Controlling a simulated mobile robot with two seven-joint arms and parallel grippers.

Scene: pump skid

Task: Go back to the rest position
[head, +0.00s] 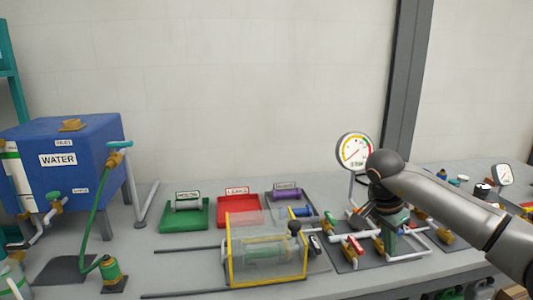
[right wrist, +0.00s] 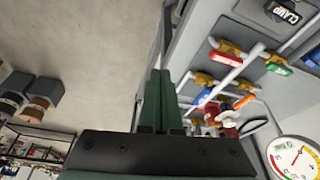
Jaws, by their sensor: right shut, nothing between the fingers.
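My right arm comes in from the right in the head view. Its gripper (head: 368,212) hangs above the piping at the right of the bench, in front of the round gauge (head: 354,150). In the right wrist view the dark green fingers (right wrist: 158,95) are together with nothing between them. Pipes with red, green, orange and blue valve handles (right wrist: 225,85) and a gauge (right wrist: 295,158) show to the right of the fingers. I cannot tell whether the gripper touches anything. My left gripper is not in view.
A blue water tank (head: 95,150) stands at the left. A clear guard with a yellow frame (head: 231,275) stands in front. A grey post (head: 407,85) rises behind my right arm.

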